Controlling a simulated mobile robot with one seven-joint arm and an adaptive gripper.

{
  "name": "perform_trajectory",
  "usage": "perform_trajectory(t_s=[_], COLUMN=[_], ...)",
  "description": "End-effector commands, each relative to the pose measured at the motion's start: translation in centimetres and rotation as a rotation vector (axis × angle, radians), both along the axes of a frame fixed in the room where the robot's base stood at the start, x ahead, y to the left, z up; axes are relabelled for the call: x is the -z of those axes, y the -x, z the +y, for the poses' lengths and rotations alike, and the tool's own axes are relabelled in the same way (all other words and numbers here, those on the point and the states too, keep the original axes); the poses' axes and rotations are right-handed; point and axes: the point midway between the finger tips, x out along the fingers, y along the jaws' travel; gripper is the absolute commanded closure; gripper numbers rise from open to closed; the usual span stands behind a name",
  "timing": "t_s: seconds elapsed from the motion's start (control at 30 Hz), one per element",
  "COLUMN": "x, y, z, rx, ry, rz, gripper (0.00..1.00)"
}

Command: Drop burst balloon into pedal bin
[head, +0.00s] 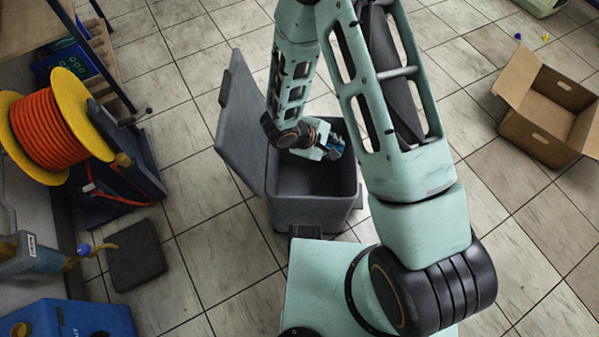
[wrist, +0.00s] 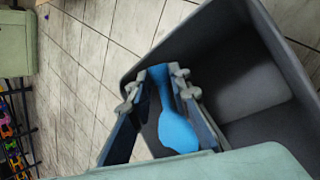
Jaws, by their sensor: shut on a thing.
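The grey pedal bin (head: 315,213) stands on the tiled floor with its lid (head: 243,125) swung up on the left. My gripper (head: 334,150) is over the bin's open mouth, close to its far rim. In the wrist view my gripper (wrist: 168,82) is shut on the limp, light blue burst balloon (wrist: 178,132). The balloon's wide end hangs back between the fingers. The bin's dark interior and rim (wrist: 265,45) lie beyond and to the right of the fingers. In the head view the balloon is too small to tell from the gripper.
An open cardboard box (head: 545,130) stands at the right. At the left are an orange hose reel (head: 48,118), a dark floor pad (head: 136,255) and a blue box (head: 75,318). The bin's pedal (head: 305,231) faces my base. Tiles left of the bin are clear.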

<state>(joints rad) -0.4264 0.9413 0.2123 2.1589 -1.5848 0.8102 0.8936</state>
Motion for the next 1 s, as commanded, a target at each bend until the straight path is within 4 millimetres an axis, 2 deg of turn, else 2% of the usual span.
perform_trajectory(t_s=[0.03, 0.1, 0.3, 0.63, 0.67, 0.8, 1.0], x=[1.0, 1.9, 3.8, 4.0, 4.0, 4.0, 4.0], y=[0.0, 0.0, -0.1, -0.1, -0.1, -0.1, -0.1], z=[0.0, 0.0, 0.0, 0.0, 0.0, 0.0, 0.0], rx=[0.0, -0.001, 0.001, 0.001, 0.001, 0.001, 0.001], ry=[0.001, 0.0, 0.001, 0.001, 0.001, 0.001, 0.001], rz=[0.002, 0.0, -0.001, -0.001, -0.001, -0.001, -0.001], gripper=[0.9, 0.9, 0.9, 0.9, 0.79, 0.63, 0.62])
